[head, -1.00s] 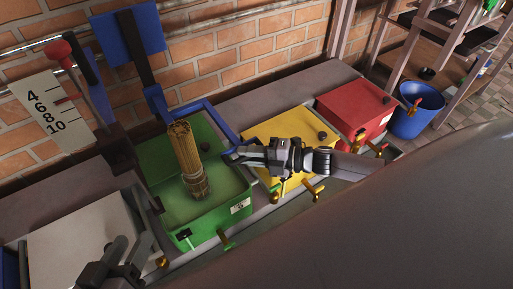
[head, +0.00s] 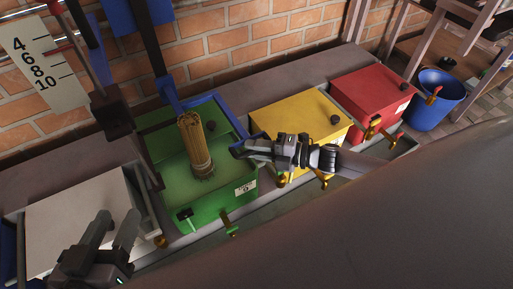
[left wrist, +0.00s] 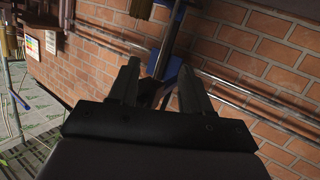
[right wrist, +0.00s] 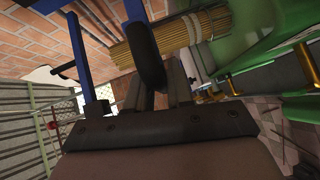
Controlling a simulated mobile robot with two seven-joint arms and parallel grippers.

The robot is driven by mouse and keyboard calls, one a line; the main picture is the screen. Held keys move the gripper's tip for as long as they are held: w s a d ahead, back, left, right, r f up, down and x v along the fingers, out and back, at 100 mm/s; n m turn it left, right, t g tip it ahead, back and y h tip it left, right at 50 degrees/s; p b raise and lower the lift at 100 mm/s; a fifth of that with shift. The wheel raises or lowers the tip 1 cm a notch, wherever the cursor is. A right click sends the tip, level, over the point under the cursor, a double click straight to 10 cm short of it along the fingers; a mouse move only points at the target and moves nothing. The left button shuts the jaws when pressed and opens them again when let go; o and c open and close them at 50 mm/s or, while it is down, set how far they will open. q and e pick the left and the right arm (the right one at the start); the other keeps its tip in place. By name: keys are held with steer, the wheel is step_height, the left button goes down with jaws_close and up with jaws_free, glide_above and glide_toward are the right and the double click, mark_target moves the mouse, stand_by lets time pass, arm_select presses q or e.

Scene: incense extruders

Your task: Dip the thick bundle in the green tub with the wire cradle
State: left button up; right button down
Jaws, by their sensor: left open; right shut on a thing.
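The thick bundle (head: 193,136) of tan sticks stands nearly upright, slightly tilted, in the green tub (head: 212,207). A wire cradle (head: 201,170) wraps its lower part at the pale green liquid; its very bottom is hard to see. A blue lever (head: 221,117) runs along the tub to my right gripper (head: 240,148), which is shut on its dark handle end. The right wrist view shows the handle (right wrist: 149,55) between the fingers, with the bundle (right wrist: 185,35) behind. My left gripper (head: 113,228) is open and empty over the white box, apart from the tub.
A white-topped box (head: 75,215) stands left of the tub. Yellow (head: 300,115) and red (head: 370,98) boxes stand to its right, with brass taps in front. A scale board (head: 40,65) and a brick wall are behind. A blue bucket (head: 435,100) stands far right.

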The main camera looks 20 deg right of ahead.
steer(key=shift+s+f, duration=0.1)
steer(key=shift+f, duration=0.3)
steer(key=c, duration=1.1)
jaws_free()
steer(key=shift+r, duration=0.1)
steer(key=shift+s+d+r, duration=0.1)
steer(key=shift+d, duration=0.15)
arm_select(q)
steer(key=shift+w+d+n+g+p, duration=0.35)
steer(key=shift+d+p, duration=0.35)
steer(key=shift+p, duration=0.4)
arm_select(e)
steer(key=shift+v, duration=3.25)
